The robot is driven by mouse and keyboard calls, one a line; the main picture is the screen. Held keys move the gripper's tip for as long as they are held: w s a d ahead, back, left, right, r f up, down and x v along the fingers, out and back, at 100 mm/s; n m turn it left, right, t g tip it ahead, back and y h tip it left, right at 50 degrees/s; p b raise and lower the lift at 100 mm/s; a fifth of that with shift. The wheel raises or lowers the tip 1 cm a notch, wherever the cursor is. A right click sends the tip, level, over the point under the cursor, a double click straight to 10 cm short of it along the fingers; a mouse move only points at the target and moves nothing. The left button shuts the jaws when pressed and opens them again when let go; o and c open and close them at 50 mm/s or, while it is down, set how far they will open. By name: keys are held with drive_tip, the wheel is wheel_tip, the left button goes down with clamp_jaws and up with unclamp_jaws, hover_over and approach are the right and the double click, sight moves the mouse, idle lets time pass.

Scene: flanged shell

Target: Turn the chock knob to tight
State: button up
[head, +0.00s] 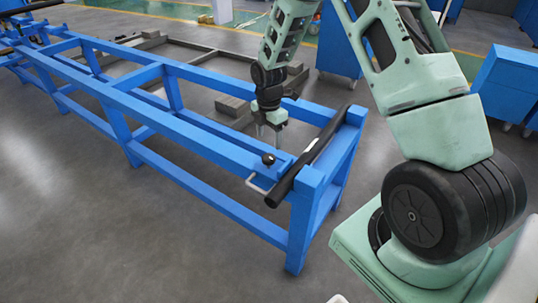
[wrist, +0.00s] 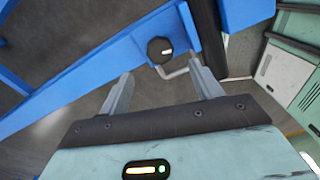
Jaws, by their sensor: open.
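The chock knob (head: 268,159) is a small dark round knob on the blue frame near its right end. In the wrist view the knob (wrist: 160,49) is black with a short white mark on its face, just beyond and between my fingertips. My gripper (head: 268,128) is open and empty, pointing down, above and behind the knob in the head view. In the wrist view both gripper fingers (wrist: 159,70) are apart and do not touch the knob. A bent light metal handle (head: 256,184) sticks out beside the knob.
A black tube (head: 308,160) lies across the right end of the long blue frame (head: 195,144), close to the knob. Blue cabinets (head: 502,85) stand at the back right. Grey metal beams (head: 236,105) lie on the floor behind. Floor at the front left is clear.

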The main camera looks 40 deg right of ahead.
sight(269, 156)
wheel_tip(269, 156, down, 8)
drive_tip(key=shift+f, duration=0.1)
idle(0.4)
drive_tip(key=c, duration=1)
